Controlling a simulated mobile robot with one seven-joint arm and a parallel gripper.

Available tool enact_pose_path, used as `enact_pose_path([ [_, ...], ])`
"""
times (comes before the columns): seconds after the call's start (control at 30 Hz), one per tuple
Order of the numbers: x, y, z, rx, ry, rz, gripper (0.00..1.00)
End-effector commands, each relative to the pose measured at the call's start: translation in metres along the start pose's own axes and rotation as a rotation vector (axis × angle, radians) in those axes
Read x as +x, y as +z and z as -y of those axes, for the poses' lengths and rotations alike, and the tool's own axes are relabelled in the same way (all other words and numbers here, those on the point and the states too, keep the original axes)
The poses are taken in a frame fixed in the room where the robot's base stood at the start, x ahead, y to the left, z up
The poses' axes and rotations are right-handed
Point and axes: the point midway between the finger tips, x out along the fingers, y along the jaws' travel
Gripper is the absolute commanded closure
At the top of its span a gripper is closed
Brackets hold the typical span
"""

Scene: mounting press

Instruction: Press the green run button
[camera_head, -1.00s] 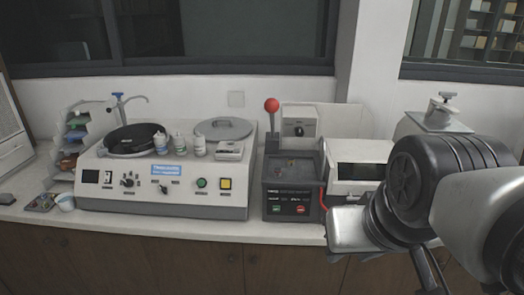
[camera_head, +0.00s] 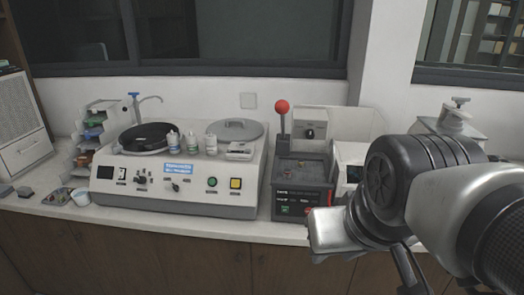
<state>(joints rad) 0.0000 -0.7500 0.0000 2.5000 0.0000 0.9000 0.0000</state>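The mounting press (camera_head: 302,175) is a dark box with a red-ball lever (camera_head: 282,107) standing up at its left. Its green button (camera_head: 285,210) is low on the front panel, left of a red button. My arm fills the right side, and its silver end part (camera_head: 335,230) overlaps the press's lower right corner in the picture. I cannot make out fingertips or whether they are open. Contact between arm and press cannot be judged.
A wide grey grinding machine (camera_head: 178,172) stands left of the press, with its own green button (camera_head: 212,182) and bottles on top. A white device (camera_head: 352,163) is partly hidden behind my arm. The counter's front strip (camera_head: 200,228) is clear.

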Motion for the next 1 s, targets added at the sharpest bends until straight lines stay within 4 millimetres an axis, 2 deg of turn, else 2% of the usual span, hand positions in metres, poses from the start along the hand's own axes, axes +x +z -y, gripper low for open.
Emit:
enact_pose_path([
  [0.07, 0.0000, 0.0000, 0.0000, 0.000, 0.000, 0.000, 0.72],
  [0.23, 0.0000, 0.0000, 0.0000, 0.000, 0.000, 0.000, 1.00],
  [1.0, 0.0000, 0.0000, 0.0000, 0.000, 0.000, 0.000, 1.00],
])
